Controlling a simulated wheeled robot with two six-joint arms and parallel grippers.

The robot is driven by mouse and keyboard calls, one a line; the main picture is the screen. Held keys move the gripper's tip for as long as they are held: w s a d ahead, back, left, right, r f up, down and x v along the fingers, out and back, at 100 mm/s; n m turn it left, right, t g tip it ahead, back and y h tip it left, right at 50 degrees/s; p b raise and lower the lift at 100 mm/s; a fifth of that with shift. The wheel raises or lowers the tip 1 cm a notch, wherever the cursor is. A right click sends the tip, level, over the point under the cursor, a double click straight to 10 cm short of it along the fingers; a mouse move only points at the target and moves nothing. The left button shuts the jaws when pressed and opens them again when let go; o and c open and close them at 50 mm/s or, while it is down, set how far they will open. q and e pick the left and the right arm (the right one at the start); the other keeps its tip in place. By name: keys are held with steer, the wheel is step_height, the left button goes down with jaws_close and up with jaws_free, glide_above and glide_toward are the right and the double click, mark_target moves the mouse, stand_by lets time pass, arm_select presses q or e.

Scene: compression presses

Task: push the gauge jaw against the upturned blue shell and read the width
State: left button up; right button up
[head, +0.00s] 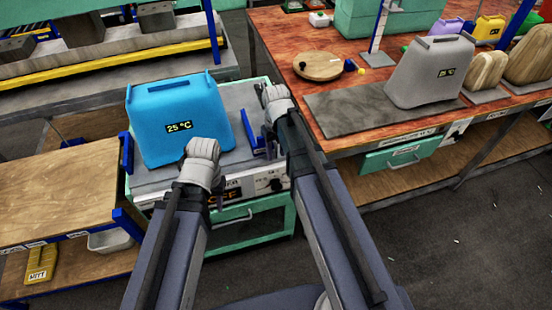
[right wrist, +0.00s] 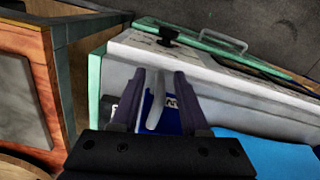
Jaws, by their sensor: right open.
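The blue shell (head: 165,105), with a "25 °C" label on its front, stands on the grey top of a green-framed station. A dark blue gauge jaw (head: 262,147) stands just right of it, seemingly a little apart. My left gripper (head: 203,148) is in front of the shell's lower right; its fingers cannot be made out. My right gripper (head: 272,93) is above and beside the jaw. In the right wrist view this gripper (right wrist: 159,75) is open, with a grey handle (right wrist: 155,104) between its fingers. The shell (right wrist: 275,156) shows there at lower right.
A wooden table (head: 50,195) adjoins on the left. A red-topped bench (head: 285,50) at the right holds a grey shell (head: 430,75), a round wooden board (head: 317,65) and other shells. A control panel (head: 265,184) fronts the station above a green drawer (head: 240,222).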

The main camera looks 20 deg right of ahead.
steer(key=shift+f, duration=0.3)
jaws_close()
steer(key=shift+a, duration=0.1)
stand_by(0.4)
